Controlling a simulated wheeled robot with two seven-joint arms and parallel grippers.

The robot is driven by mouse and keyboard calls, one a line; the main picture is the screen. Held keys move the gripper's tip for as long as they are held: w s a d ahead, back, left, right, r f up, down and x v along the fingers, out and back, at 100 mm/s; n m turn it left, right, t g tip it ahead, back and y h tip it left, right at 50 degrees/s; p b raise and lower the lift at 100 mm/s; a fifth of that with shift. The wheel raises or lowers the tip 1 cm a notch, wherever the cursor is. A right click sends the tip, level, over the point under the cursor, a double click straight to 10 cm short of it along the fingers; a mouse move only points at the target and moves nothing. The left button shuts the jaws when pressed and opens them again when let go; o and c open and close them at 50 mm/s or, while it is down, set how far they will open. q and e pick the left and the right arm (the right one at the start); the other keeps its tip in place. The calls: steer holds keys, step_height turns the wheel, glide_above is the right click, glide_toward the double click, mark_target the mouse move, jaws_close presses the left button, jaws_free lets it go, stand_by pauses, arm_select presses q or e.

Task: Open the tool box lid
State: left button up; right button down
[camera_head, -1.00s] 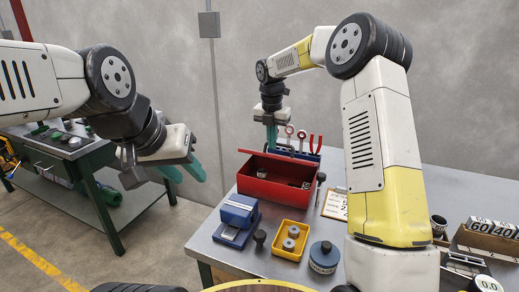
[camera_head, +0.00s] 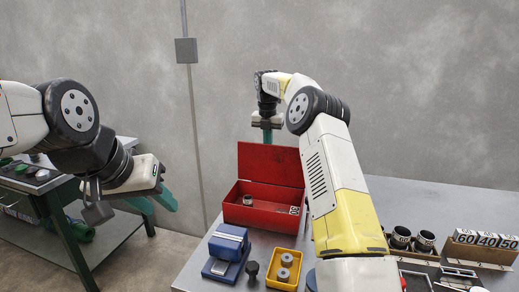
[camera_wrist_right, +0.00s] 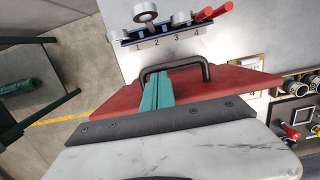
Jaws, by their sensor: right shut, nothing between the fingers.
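The red tool box (camera_head: 262,218) stands on the grey table with its lid (camera_head: 270,163) raised at the back, inner face showing. In the right wrist view the lid (camera_wrist_right: 215,82) lies in front of the gripper, with a dark arched handle (camera_wrist_right: 175,70). My right gripper (camera_head: 267,136) is at the lid's top edge, partly hidden behind it. Its green fingers (camera_wrist_right: 156,92) are shut together and reach to the handle; whether they touch it I cannot tell. My left gripper (camera_head: 153,200) is open and empty, left of the box and well away from it.
A blue vise-like block (camera_head: 227,247) and a yellow bin (camera_head: 285,268) with metal parts stand in front of the box. Number blocks (camera_head: 485,240) stand at the right. A tool rack (camera_wrist_right: 175,28) lies beyond the lid. A green bench (camera_head: 55,195) is at the left.

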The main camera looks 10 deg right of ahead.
steer(key=w, duration=0.1)
steer(key=w+d+f, duration=0.1)
steer(key=shift+w+f, duration=0.15)
steer(key=shift+w, duration=0.2)
